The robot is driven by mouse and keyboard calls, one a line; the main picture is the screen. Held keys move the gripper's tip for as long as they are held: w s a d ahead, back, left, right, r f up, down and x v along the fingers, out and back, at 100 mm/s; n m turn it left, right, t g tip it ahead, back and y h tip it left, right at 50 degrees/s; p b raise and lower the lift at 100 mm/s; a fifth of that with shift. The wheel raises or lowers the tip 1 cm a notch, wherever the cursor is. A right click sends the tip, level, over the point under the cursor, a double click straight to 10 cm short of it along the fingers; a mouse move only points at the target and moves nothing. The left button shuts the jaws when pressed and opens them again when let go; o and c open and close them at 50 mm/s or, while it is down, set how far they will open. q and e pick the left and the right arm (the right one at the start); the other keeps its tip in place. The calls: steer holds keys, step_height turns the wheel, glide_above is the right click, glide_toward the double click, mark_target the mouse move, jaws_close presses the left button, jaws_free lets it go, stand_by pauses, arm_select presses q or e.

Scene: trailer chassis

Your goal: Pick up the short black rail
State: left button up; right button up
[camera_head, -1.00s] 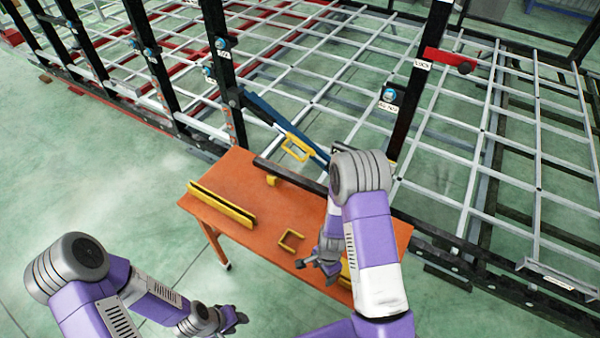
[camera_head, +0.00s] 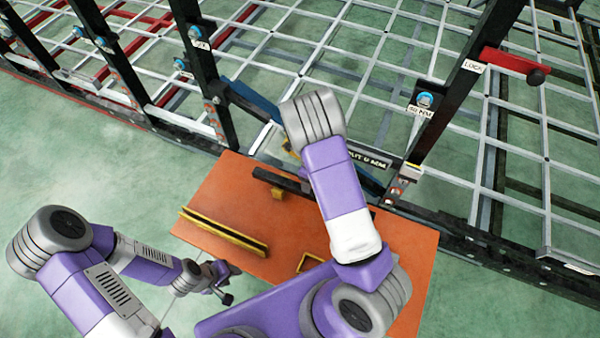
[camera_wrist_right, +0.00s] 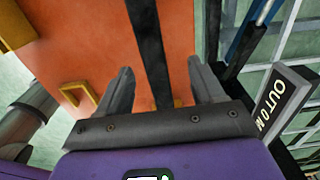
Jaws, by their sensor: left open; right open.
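The short black rail (camera_head: 281,180) lies along the back edge of the orange table (camera_head: 228,190). My right arm covers part of it in the head view. In the right wrist view the rail (camera_wrist_right: 150,45) runs between the two fingers of my right gripper (camera_wrist_right: 163,88). That gripper is open, and I cannot tell how far it is above the rail. It is hidden behind its own arm in the head view. My left gripper (camera_head: 222,281) is open and empty, low in front of the table's left side.
A long yellow-edged rail (camera_head: 224,231) and a yellow bracket (camera_head: 308,262) lie on the table. Black posts and the trailer's grid frame stand behind it. A labelled black plate (camera_wrist_right: 283,102) is close to the right of my right gripper.

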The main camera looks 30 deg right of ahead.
steer(key=shift+f, duration=0.4)
steer(key=shift+s+f, duration=0.95)
steer(key=shift+f, duration=2.2)
steer(key=shift+w, duration=0.15)
jaws_close()
